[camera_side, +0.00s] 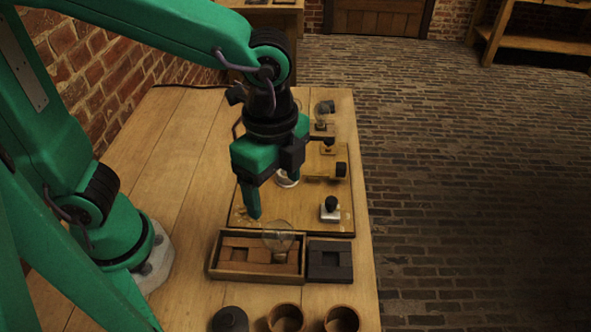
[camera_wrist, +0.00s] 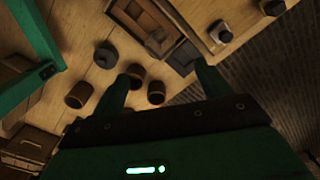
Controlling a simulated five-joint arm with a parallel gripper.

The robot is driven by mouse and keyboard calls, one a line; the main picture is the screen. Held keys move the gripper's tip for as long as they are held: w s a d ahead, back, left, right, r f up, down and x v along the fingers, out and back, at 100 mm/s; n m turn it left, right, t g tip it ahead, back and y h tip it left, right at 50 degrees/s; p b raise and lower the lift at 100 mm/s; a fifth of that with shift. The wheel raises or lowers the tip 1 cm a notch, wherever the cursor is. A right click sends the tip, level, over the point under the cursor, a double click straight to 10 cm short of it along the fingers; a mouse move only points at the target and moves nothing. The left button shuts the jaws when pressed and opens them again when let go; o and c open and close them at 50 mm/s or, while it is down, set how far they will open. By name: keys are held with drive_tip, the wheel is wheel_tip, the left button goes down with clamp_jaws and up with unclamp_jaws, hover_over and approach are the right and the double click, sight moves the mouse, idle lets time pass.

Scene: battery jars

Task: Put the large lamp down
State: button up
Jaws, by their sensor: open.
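A clear round glass lamp (camera_side: 278,236) is at the wooden tray, over its brown blocks; its base is hard to make out. In the wrist view this lamp (camera_wrist: 157,41) shows faintly at the tray's edge. Another glass lamp (camera_side: 324,110) stands at the far end of the board; I cannot tell for sure which is the larger. My gripper (camera_side: 272,192) is open and points down over the board, behind the tray lamp in the picture. In the wrist view my gripper's fingers (camera_wrist: 162,71) are spread with no lamp held between them.
The wooden tray (camera_side: 213,262) sits beside a dark block box (camera_side: 330,260). Two brown jars (camera_side: 285,317) and a dark round piece (camera_side: 230,319) stand at the near edge. A black-knobbed switch (camera_side: 330,208) is on the board (camera_side: 300,218). The tabletop left of the board is clear.

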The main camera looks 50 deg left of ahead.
drive_tip(key=a+r+n+t, duration=0.2)
drive_tip(key=a+n, duration=0.6)
drive_tip(key=a, duration=0.1)
drive_tip(key=a+r+n+t, duration=0.2)
drive_tip(key=a+n+t, duration=0.1)
drive_tip(key=a+n, duration=0.4)
drive_tip(key=shift+s+a+r+n+t, duration=0.3)
drive_tip(key=shift+s+a+r+n, duration=0.1)
drive_tip(key=shift+a, duration=1.2)
